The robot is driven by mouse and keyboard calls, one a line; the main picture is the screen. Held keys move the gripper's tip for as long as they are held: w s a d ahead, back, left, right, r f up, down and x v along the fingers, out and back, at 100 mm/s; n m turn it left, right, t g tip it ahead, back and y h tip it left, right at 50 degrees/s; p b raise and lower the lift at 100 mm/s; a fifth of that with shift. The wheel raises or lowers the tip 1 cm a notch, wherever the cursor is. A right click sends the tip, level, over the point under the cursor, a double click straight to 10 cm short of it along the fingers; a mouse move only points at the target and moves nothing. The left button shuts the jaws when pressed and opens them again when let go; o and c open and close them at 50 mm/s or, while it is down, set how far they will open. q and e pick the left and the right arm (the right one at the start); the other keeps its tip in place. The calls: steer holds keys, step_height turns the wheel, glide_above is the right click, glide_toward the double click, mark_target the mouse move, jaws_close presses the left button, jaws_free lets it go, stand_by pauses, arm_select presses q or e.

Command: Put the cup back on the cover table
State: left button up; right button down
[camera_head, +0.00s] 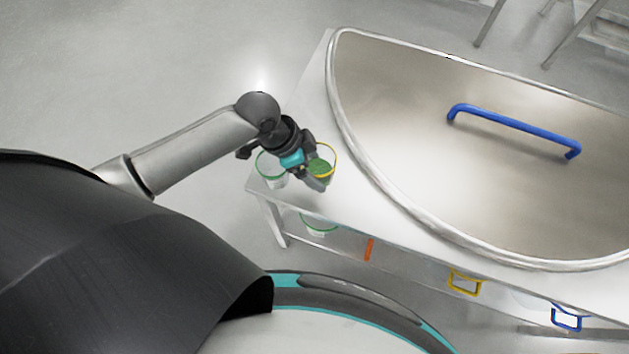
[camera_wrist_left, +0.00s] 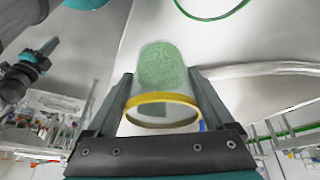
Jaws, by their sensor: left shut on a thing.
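The clear cup with a yellow rim (camera_head: 331,151) holds green granules and is at the left end of the white cover table (camera_head: 309,100). My left gripper (camera_head: 317,180) is shut on this cup, with its fingers partly hiding it. In the left wrist view the cup (camera_wrist_left: 163,99) sits between the two fingers (camera_wrist_left: 163,110), its yellow rim nearest the camera and the green granules farther off. I cannot tell whether its base touches the table top. My right gripper is not in view.
A green-rimmed clear cup (camera_head: 268,174) stands close left of the gripper, near the table's corner. Another green-rimmed vessel (camera_head: 319,229) is lower down. A large steel cover (camera_head: 400,110) with a blue handle (camera_head: 513,130) fills most of the table. Orange (camera_head: 368,249), yellow (camera_head: 465,283) and blue handles (camera_head: 567,319) show below.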

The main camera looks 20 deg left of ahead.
arm_select(q)
step_height(320, 180, down, 8)
steer(key=shift+r+b, duration=0.25)
steer(key=shift+b, duration=0.55)
steer(key=o, duration=1.3)
steer(key=shift+f, duration=0.1)
steer(key=shift+r, duration=0.25)
steer(key=p+v, duration=0.3)
steer(key=v, duration=0.8)
steer(key=shift+a+r, duration=0.25)
steer(key=shift+r, duration=0.1)
steer(key=shift+s, duration=0.1)
